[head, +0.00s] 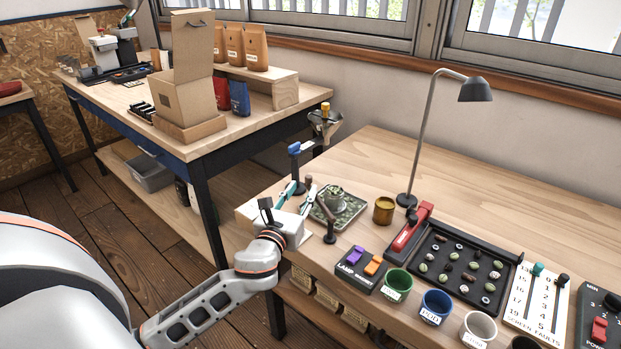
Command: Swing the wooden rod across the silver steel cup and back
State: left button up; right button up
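My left gripper (301,190) reaches in from the left to the near left part of the right-hand bench. Its two teal-edged fingers stand apart, so it looks open. A small dark brown upright piece (308,181), perhaps the end of the wooden rod, shows close to the fingertips; I cannot tell whether they touch it. Another brown stick-like piece (328,222) stands right of the gripper. A small cup (334,198), apparently the steel cup, holds green beans on a bean-strewn tray (349,222); its silver wall is hardly visible. My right gripper is not in view.
A funnel stand (323,122) with a blue part (297,148) rises behind the tray. Right of it are a brass-coloured pot (384,210), a desk lamp (410,200), a switch box (358,268), a black bean tray (455,240) and coloured cups (397,284). The bench's back is clear.

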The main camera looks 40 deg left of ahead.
aim_at(307, 183)
pick_arm(q)
jog(key=x, duration=0.5)
jog(key=shift+f+b, duration=0.15)
jog(key=shift+b, duration=0.2)
jog(key=shift+w+a, duration=0.2)
jog(key=shift+w, duration=0.4)
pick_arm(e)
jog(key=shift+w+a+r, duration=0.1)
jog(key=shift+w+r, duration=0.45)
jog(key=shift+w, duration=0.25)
